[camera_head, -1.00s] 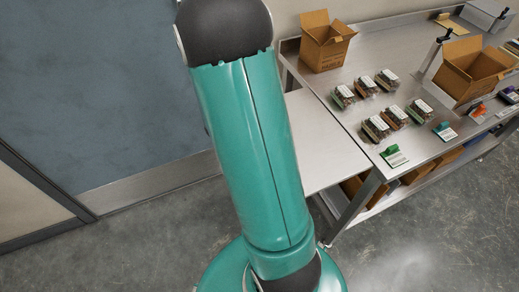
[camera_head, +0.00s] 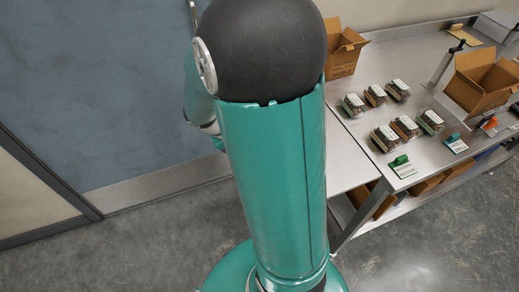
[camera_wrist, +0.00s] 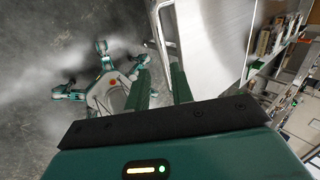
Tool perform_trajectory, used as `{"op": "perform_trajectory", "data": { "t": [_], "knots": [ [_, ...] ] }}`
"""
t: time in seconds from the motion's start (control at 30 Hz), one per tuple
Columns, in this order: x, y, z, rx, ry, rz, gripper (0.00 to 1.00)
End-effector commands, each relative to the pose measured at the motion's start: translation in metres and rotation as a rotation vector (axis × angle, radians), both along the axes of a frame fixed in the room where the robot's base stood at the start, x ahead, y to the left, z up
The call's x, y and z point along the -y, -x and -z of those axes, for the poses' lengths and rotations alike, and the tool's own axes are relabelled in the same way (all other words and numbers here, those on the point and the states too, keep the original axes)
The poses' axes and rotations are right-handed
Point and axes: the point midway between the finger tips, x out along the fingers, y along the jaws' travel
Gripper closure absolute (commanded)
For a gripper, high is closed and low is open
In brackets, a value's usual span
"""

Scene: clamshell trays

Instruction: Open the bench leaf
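The bench leaf (camera_head: 348,162) is a plain pale metal panel at the left end of the steel bench (camera_head: 425,95) in the head view. It looks spread out flat beside the bench top, and my arm hides its left part. In the wrist view a broad pale metal panel (camera_wrist: 215,38), apparently the leaf, lies beyond the fingers. My gripper (camera_wrist: 161,72) shows two green fingers apart with nothing between them, near the panel's left edge. I cannot tell if a finger touches it. The gripper is hidden in the head view.
Several clear clamshell trays (camera_head: 384,137) stand on the bench, with an open carton (camera_head: 480,85) at right and another carton (camera_head: 343,55) behind. Green-handled tools lie near the front edge. A blue-grey door (camera_head: 90,90) is at left. Grey floor (camera_head: 130,245) is clear in front.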

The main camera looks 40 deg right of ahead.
Motion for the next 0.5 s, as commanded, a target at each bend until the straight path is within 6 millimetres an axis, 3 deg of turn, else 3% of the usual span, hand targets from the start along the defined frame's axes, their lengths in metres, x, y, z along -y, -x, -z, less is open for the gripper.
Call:
{"op": "perform_trajectory", "data": {
  "t": [0.2,0.5],
  "knots": [
    [-0.014,-0.006,-0.023,0.002,0.001,-0.001,0.77],
    [-0.016,-0.007,-0.025,-0.001,-0.001,0.0,0.77]
  ]
}}
